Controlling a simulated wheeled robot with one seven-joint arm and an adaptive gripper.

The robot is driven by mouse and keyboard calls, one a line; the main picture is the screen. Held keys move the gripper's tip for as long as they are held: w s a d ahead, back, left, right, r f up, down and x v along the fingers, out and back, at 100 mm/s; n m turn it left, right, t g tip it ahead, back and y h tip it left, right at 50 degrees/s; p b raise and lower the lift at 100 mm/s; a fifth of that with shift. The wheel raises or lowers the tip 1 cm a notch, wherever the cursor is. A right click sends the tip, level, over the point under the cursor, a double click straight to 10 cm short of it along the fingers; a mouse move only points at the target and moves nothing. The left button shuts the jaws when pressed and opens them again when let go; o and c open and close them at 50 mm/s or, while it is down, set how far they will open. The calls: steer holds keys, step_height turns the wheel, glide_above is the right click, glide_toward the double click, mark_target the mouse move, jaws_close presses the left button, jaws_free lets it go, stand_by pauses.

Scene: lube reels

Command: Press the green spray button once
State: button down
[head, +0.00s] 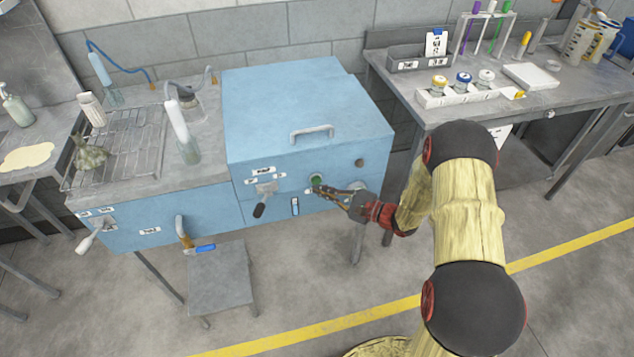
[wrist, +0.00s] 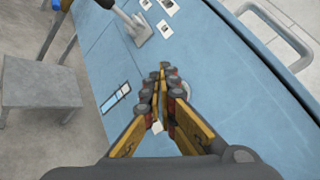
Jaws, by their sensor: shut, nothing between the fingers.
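The green spray button (head: 316,181) sits on the front panel of the blue cabinet (head: 300,125), right of a lever with a dark handle (head: 262,200). My gripper (head: 318,189) is shut and empty, with its fingertips at or just in front of the button's lower edge. I cannot tell whether they touch it. In the wrist view my gripper (wrist: 158,75) points at the blue panel (wrist: 200,65), its fingertips together. The green button does not show in the wrist view; the fingers likely cover that spot.
A lever on a grey plate (wrist: 138,30) is close to the fingers in the wrist view. A round knob (head: 359,162) and the lid handle (head: 311,133) are nearby. A small grey stool (head: 220,280) stands below left. Open floor lies in front.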

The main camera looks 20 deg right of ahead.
steer(key=shift+w, duration=0.15)
steer(key=shift+w, duration=0.3)
steer(key=shift+w+b, duration=0.4)
steer(key=shift+w, duration=0.1)
stand_by(1.0)
steer(key=shift+s, duration=0.95)
steer(key=s+p, duration=0.1)
steer(key=s, duration=0.4)
stand_by(0.3)
stand_by(0.7)
